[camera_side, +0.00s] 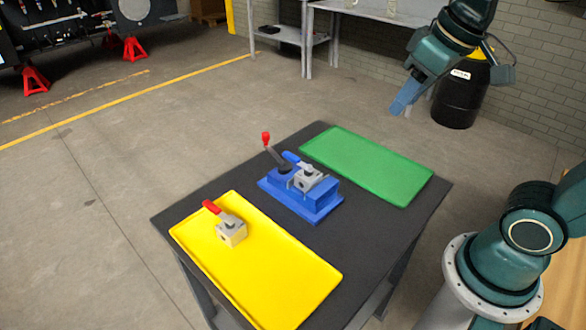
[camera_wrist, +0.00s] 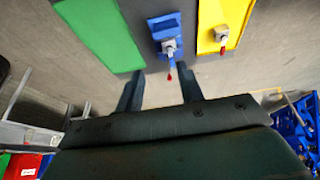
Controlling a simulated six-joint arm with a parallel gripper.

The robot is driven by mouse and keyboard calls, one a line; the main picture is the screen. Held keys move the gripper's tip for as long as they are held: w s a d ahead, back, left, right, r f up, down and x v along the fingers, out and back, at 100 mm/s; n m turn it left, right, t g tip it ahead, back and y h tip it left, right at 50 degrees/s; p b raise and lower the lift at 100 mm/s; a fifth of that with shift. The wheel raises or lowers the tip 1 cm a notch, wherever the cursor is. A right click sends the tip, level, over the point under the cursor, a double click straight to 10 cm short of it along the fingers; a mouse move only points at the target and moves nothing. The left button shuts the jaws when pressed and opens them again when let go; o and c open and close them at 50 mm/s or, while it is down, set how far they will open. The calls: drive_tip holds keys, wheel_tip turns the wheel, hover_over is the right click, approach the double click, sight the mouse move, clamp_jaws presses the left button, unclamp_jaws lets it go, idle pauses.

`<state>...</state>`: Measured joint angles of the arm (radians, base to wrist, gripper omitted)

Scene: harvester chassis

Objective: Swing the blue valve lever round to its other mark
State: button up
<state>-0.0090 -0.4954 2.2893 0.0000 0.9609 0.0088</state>
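A grey valve (camera_side: 308,178) sits in a blue fixture (camera_side: 318,207) on the dark table. Its blue lever (camera_side: 292,158) points to the upper left in the side view, towards a dark handle with a red knob (camera_side: 266,138) on the same fixture. The lever's marks are too small to make out. My gripper (camera_side: 405,97) is high above and beyond the green tray, away from the valve. In the wrist view its fingers (camera_wrist: 160,90) are apart and empty.
A yellow tray (camera_side: 290,285) holds a second valve (camera_side: 231,233) with a red lever (camera_side: 211,207). An empty green tray (camera_side: 370,165) lies on the other side of the fixture. A black barrel (camera_side: 455,105) and a grey bench (camera_side: 365,12) stand behind.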

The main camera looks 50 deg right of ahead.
drive_tip(key=w+g, duration=0.2)
drive_tip(key=w, duration=1)
drive_tip(key=g, duration=0.2)
hover_over(290, 154)
wheel_tip(290, 154, down, 8)
drive_tip(key=shift+s+f, duration=0.1)
drive_tip(key=shift+f, duration=0.05)
drive_tip(key=shift+f, duration=0.15)
wheel_tip(290, 154, down, 14)
drive_tip(key=shift+r, duration=0.25)
clamp_jaws()
